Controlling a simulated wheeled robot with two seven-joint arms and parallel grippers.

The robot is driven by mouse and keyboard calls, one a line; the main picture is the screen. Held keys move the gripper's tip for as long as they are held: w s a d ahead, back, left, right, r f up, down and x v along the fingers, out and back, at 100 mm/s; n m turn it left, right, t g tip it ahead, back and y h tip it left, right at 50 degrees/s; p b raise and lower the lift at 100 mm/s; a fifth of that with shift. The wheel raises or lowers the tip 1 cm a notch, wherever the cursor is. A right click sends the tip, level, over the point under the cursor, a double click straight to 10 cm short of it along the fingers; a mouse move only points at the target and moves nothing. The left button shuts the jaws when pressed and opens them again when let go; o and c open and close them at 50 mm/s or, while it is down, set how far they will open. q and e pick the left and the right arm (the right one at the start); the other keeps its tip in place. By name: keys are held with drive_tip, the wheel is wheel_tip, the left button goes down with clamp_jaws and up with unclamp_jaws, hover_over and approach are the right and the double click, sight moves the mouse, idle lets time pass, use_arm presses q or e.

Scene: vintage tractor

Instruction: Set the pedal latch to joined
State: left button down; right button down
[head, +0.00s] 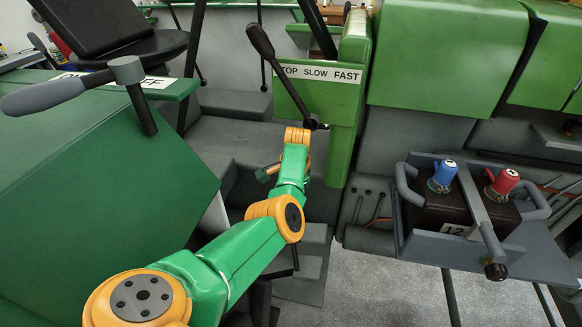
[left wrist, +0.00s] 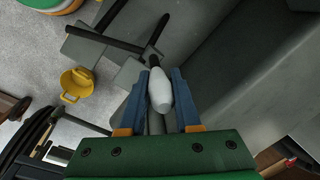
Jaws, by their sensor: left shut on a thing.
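In the left wrist view my left gripper (left wrist: 160,76) has its two blue fingers on either side of a light grey rounded knob (left wrist: 158,93) and is shut on it. The knob sits at the end of a dark rod. I take it for the pedal latch handle, but its latch position cannot be read. Just beyond it are dark bars (left wrist: 108,39) with flat grey pads (left wrist: 84,46), which look like the pedals. In the head view my green and orange left arm reaches down into the footwell, and its fingers are hidden. My right gripper is not in view.
A throttle lever (head: 262,42) stands by a "SLOW FAST" plate (head: 318,75) close to my left wrist. A grey-handled lever (head: 45,96) stands on the green housing at left. A battery (head: 437,207) sits at right. A yellow cup (left wrist: 78,83) is on the floor.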

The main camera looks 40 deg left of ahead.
use_arm(q)
drive_tip(key=s+d+f+t+y+p, duration=0.1)
drive_tip(key=s+d+t+y+p, duration=0.2)
drive_tip(key=p, duration=1)
drive_tip(key=shift+s+f+t+p, duration=0.35)
drive_tip(key=shift+s+t, duration=0.85)
drive_tip(key=shift+t, duration=0.4)
drive_tip(key=shift+r, duration=0.1)
drive_tip(key=c, duration=0.9)
unclamp_jaws()
drive_tip(key=o, duration=0.3)
